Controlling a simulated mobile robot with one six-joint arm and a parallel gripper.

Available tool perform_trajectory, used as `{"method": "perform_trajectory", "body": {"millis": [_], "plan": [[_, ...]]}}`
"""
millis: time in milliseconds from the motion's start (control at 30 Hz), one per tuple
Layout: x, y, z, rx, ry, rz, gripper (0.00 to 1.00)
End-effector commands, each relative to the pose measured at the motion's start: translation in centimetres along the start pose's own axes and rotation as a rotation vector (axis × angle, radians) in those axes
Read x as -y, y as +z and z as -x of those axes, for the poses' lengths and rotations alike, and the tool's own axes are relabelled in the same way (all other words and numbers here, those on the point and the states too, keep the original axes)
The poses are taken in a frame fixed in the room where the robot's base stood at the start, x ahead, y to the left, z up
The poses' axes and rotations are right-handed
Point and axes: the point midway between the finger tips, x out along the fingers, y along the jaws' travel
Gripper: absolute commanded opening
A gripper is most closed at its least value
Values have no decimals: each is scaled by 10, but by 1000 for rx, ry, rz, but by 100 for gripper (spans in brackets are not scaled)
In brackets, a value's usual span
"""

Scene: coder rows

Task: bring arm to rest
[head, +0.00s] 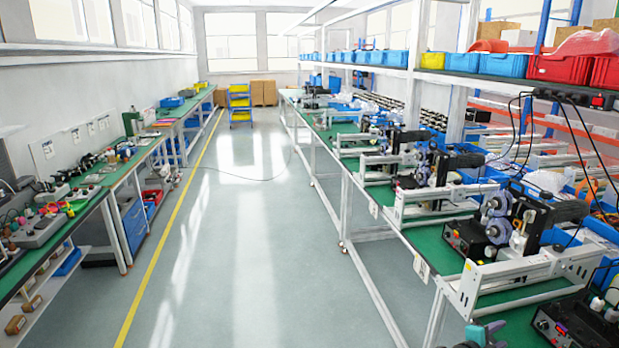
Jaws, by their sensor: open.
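My arm and gripper cannot be made out in the head view, so their pose is not shown. A teal and grey object (487,334) is cut off by the bottom edge, beside the right bench. I cannot tell what it is.
A long green-topped bench (425,243) with several coder machines (515,222) runs along the right, under a shelf of blue bins (503,65). A cluttered bench (75,222) lines the left. The grey aisle (235,230) between is clear up to a yellow-and-blue cart (240,104).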

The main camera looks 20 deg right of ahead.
Motion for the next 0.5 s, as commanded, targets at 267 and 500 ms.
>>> {"method": "perform_trajectory", "body": {"millis": [267, 500], "plan": [[-7, 98, 41, 136, -31, 53, 41], [-16, 178, 87, 260, -78, 135, 41]]}}
